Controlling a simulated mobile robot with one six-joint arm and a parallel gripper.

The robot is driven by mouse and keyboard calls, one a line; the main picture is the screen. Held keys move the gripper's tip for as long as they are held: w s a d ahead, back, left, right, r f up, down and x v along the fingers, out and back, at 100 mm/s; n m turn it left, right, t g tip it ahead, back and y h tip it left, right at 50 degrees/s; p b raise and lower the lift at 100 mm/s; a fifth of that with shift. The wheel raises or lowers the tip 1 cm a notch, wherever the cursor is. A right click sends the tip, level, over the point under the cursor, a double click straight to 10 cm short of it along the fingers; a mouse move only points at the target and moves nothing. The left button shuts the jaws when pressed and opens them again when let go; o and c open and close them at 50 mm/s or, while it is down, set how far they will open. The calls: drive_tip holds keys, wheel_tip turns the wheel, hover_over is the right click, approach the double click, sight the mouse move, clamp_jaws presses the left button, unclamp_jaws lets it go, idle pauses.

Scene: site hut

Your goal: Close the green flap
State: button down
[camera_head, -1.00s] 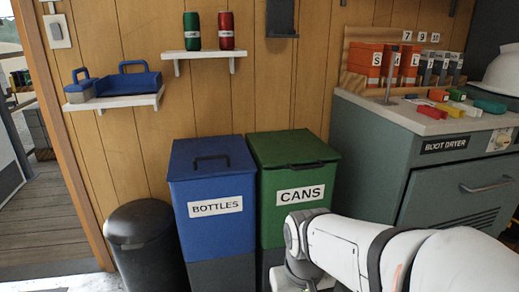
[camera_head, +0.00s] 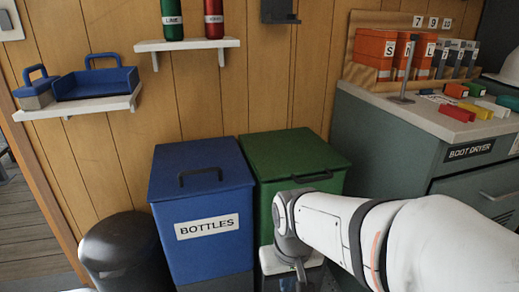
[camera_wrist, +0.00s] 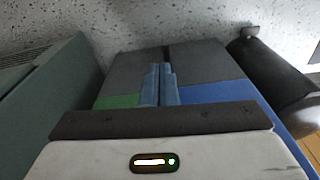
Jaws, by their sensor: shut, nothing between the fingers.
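The green flap (camera_head: 298,152) is the lid of the green bin (camera_head: 265,215), with a dark handle at its front edge. It looks flat on the bin in the head view. My arm covers the bin's front and its label. My gripper (camera_wrist: 158,70) is shut and empty in the wrist view, in front of the bins. A strip of green bin (camera_wrist: 118,102) shows beside the fingers. I cannot tell whether the fingers touch the bin. The fingers are hidden in the head view.
A blue bottles bin (camera_head: 205,242) stands close against the green bin's left side. A black round bin (camera_head: 125,250) is further left. The boot dryer cabinet (camera_head: 400,150) is on the right. Shelves (camera_head: 190,45) hang above the bins.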

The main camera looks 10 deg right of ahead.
drive_tip(key=w+d+r+m+p, duration=0.3)
drive_tip(key=w+r+m+p, duration=0.1)
drive_tip(key=r+p, duration=0.4)
drive_tip(key=w+d+r+m+p, duration=0.2)
drive_tip(key=w+r+m+p, duration=0.25)
drive_tip(key=r+p, duration=0.4)
drive_tip(key=m+p, duration=0.9)
drive_tip(key=p, duration=0.6)
approach(317, 179)
drive_tip(key=shift+t, duration=0.3)
drive_tip(key=f, duration=0.4)
drive_tip(key=w+f+b, duration=0.1)
drive_tip(key=f, duration=0.1)
drive_tip(key=shift+f, duration=0.35)
wheel_tip(317, 179, down, 2)
drive_tip(key=shift+s+f+b, duration=0.15)
drive_tip(key=shift+f+b, duration=0.1)
drive_tip(key=shift+b, duration=0.7)
drive_tip(key=shift+s+f+n, duration=0.25)
drive_tip(key=shift+s+f, duration=0.05)
drive_tip(key=shift+s, duration=0.1)
wheel_tip(317, 179, up, 5)
drive_tip(key=p, duration=0.3)
drive_tip(key=shift+w+f, duration=0.15)
wheel_tip(317, 179, up, 11)
drive_tip(key=s+p, duration=0.1)
drive_tip(key=s, duration=0.1)
